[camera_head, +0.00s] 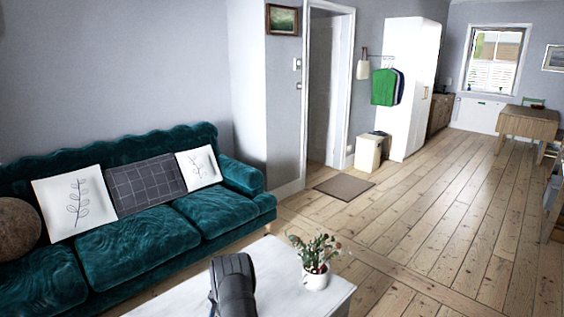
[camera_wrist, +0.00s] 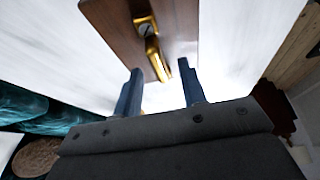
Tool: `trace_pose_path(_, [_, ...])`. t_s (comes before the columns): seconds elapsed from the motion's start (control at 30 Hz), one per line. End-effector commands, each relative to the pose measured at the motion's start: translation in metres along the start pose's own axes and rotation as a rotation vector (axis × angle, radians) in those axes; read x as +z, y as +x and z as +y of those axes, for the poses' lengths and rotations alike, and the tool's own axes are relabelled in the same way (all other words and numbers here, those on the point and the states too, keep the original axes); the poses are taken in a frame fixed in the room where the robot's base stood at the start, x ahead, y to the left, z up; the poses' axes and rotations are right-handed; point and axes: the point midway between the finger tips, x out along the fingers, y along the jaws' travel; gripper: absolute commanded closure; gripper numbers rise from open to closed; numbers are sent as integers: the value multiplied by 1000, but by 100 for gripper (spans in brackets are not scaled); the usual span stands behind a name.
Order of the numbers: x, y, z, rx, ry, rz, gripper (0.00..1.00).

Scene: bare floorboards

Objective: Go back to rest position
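My gripper (camera_wrist: 160,90) shows in the wrist view as two blue fingers standing apart, with a clear gap between them. It is open and holds nothing that I can see. Ahead of the fingers is a brown wooden board (camera_wrist: 182,25) with a gold metal piece (camera_wrist: 153,55) on it. The gold piece lines up with the gap, but the fingers look apart from it. In the head view a dark grey part of my arm shows at the bottom, in front of the white table (camera_head: 290,270); the fingers and the board are hidden there.
A potted plant (camera_head: 316,272) stands on the table, right of my arm. A teal sofa (camera_head: 135,245) with cushions is behind it on the left. Bare floorboards (camera_head: 440,230) lie open on the right.

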Motion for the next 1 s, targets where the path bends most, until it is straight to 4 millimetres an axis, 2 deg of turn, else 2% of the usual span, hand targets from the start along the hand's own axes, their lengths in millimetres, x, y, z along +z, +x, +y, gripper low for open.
trace_pose_path(0.17, [-8, -21, 1, 1, -1, -1, 62])
trace_pose_path(0.4, [-25, -61, 1, 3, -2, -1, 62])
trace_pose_path(0.43, [-25, -59, 0, -1, 0, 0, 62])
trace_pose_path(0.5, [-18, -41, -1, -3, 1, 1, 62])
trace_pose_path(0.8, [2, 6, -1, -1, 1, 1, 62])
trace_pose_path(0.83, [2, 5, 0, 1, 0, 0, 62])
trace_pose_path(1.0, [-11, -28, 1, 3, -1, -1, 62])
